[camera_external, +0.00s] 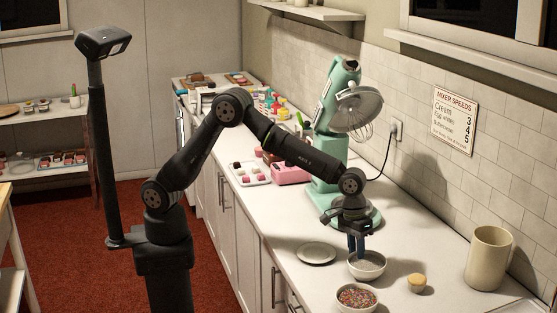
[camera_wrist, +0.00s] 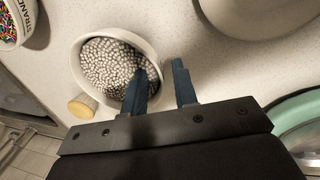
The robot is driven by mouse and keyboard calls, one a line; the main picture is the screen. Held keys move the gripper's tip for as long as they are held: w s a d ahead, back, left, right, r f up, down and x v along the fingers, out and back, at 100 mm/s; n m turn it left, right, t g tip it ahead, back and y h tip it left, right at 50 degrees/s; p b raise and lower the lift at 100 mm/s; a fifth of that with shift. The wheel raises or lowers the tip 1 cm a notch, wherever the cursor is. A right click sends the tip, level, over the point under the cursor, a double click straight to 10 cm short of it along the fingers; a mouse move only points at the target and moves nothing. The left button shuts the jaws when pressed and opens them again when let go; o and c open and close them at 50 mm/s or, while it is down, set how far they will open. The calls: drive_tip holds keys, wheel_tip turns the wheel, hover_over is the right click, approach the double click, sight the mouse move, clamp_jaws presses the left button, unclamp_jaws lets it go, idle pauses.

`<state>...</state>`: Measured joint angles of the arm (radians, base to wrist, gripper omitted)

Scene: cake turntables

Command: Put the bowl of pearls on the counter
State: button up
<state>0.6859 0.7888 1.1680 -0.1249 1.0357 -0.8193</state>
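The white bowl of pearls (camera_external: 368,275) stands on the counter (camera_external: 315,285), under my gripper (camera_external: 357,243). In the wrist view the bowl (camera_wrist: 76,66) is full of silvery-white pearls (camera_wrist: 108,64). My gripper (camera_wrist: 162,84) points down with its two blue fingers apart. One finger is over the inside of the bowl, against the pearls in the picture. The other is outside the rim, over the counter. The bowl's wall lies between them, with a visible gap to the outer finger. I cannot tell whether the inner finger touches the wall.
A bowl of coloured sprinkles (camera_external: 356,299) stands in front and a pale plate (camera_external: 316,253) lies to the left. A small round tan-topped item (camera_external: 417,282) and a tall cream canister (camera_external: 489,258) are to the right. The mint mixer (camera_external: 325,165) stands behind my gripper.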

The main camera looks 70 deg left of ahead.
wheel_tip(320, 180, up, 12)
drive_tip(key=a, duration=0.2)
drive_tip(key=shift+s, duration=0.3)
drive_tip(key=shift+a, duration=0.1)
drive_tip(key=f, duration=0.4)
drive_tip(key=d+f, duration=0.1)
drive_tip(key=f, duration=0.2)
drive_tip(key=d+f, duration=0.1)
drive_tip(key=f, duration=0.3)
drive_tip(key=shift+w+f, duration=0.3)
drive_tip(key=shift+d+r, duration=0.15)
drive_tip(key=shift+r, duration=1.55)
